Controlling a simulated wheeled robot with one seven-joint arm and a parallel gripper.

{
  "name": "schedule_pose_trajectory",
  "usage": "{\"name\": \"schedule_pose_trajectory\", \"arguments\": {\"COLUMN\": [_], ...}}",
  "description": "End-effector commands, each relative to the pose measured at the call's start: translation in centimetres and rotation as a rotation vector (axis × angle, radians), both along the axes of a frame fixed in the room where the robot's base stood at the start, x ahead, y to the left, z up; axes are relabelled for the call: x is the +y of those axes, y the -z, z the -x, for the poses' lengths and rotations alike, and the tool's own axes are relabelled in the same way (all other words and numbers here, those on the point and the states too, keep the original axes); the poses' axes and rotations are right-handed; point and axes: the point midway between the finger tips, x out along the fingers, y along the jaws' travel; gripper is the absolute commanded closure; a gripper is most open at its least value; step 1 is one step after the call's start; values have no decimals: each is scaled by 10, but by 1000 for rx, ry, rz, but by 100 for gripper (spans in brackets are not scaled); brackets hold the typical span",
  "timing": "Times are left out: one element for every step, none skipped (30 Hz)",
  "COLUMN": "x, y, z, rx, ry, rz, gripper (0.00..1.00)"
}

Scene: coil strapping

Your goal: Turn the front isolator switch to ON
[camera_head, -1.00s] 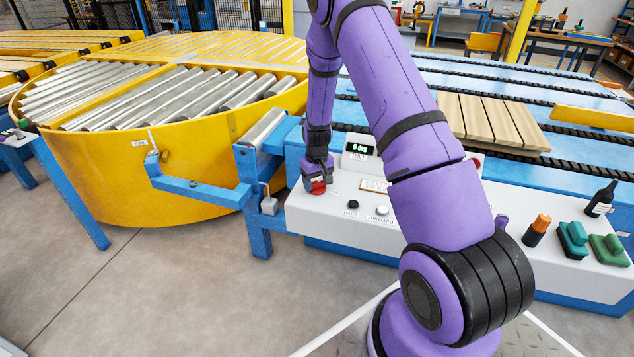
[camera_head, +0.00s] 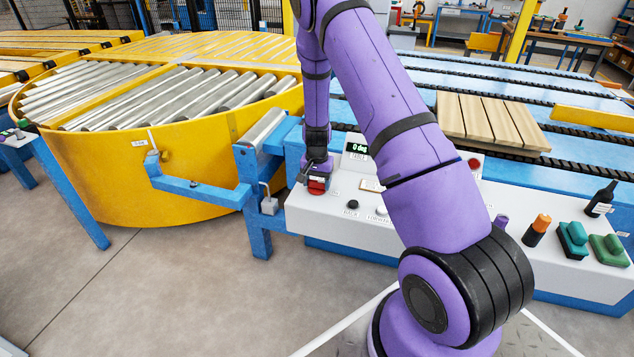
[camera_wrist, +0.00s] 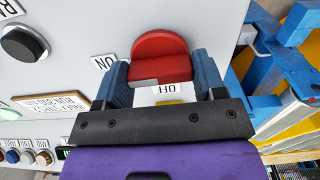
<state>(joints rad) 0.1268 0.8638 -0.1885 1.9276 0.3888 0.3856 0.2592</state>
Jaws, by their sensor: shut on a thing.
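The red isolator switch (camera_head: 317,187) is at the left end of the white control panel (camera_head: 330,217). In the wrist view the red switch handle (camera_wrist: 160,55) sits between the blue fingers of my gripper (camera_wrist: 164,76), which is shut on it. An OFF label (camera_wrist: 170,89) lies just below the handle, between the fingers. An ON label (camera_wrist: 104,62) lies to the left, partly behind the left finger. A pale mark shows on the handle's lower left edge. In the head view my gripper (camera_head: 316,173) comes down on the switch from above and hides part of it.
A black button (camera_head: 352,204) and a white button (camera_head: 381,210) are right of the switch. A display (camera_head: 357,148) reading 0 deg stands behind. A blue post with a padlock-like grey block (camera_head: 269,205) is close left.

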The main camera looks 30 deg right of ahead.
Motion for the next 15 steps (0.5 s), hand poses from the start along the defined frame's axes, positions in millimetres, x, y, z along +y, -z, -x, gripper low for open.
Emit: {"name": "schedule_pose_trajectory", "arguments": {"x": [0, 0, 0, 0, 0, 0, 0, 0, 0, 0, 0, 0, 0, 0, 0], "y": [0, 0, 0, 0, 0, 0, 0, 0, 0, 0, 0, 0, 0, 0, 0], "z": [-1, -1, -1, -1, -1, -1, -1, -1, -1, -1, -1, -1, -1, -1, -1], "rx": [-1, -1, -1, -1, -1, -1, -1, -1, -1, -1, -1, -1, -1, -1, -1], "ry": [13, 20, 29, 34, 39, 44, 46, 49, 51, 52, 52, 53, 53, 53, 53], "rz": [0, 0, 0, 0, 0, 0, 0, 0, 0, 0, 0, 0, 0, 0, 0], "gripper": [60, 60, 60, 60, 60, 60, 60, 60, 60, 60, 60, 60, 60, 60, 60]}}
